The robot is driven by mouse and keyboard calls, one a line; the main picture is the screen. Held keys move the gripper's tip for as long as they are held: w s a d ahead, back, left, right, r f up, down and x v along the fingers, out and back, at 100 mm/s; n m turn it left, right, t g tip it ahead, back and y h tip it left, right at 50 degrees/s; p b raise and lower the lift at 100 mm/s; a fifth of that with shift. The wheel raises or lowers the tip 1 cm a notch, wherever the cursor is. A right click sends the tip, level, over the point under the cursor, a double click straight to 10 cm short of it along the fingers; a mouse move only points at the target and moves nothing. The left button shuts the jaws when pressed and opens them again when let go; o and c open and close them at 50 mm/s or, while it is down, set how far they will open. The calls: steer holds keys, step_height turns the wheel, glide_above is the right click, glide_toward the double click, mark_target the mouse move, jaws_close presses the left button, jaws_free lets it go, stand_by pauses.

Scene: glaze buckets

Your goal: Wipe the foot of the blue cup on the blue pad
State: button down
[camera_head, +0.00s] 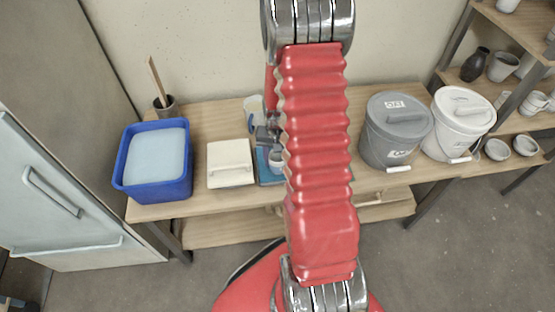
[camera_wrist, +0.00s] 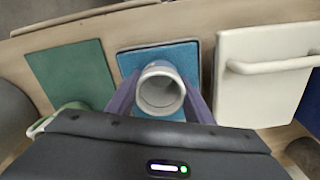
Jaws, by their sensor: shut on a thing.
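The pale grey-blue cup (camera_wrist: 161,92) is between the two fingers of my gripper (camera_wrist: 160,88) in the wrist view, its open mouth facing the camera. My gripper is shut on it. The cup also shows in the head view (camera_head: 277,158), partly hidden by my arm. The blue pad (camera_wrist: 184,54) lies behind the cup in the wrist view, in a dark-edged tray. In the head view the blue pad (camera_head: 264,171) shows only at its left part. The cup is over the pad; its foot is hidden, so I cannot tell whether it touches.
A green pad (camera_wrist: 72,76) lies left of the blue one in the wrist view. A white lidded box (camera_head: 230,165) and a blue tub (camera_head: 157,190) stand left on the bench (camera_head: 205,207). Grey (camera_head: 385,145) and white (camera_head: 448,137) buckets stand right.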

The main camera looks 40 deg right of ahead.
steer(key=shift+s+a+f, duration=0.15)
steer(key=shift+s+f, duration=0.05)
steer(key=shift+s, duration=0.05)
steer(key=shift+w+d+r, duration=0.1)
steer(key=shift+w+d, duration=0.55)
steer(key=shift+w, duration=0.4)
steer(key=shift+w+d+r, duration=0.1)
steer(key=shift+w+d, duration=0.5)
steer(key=shift+w, duration=0.5)
steer(key=shift+w+d+r, duration=0.1)
steer(key=shift+w+d, duration=0.55)
steer(key=shift+w, duration=0.4)
step_height(320, 180, up, 7)
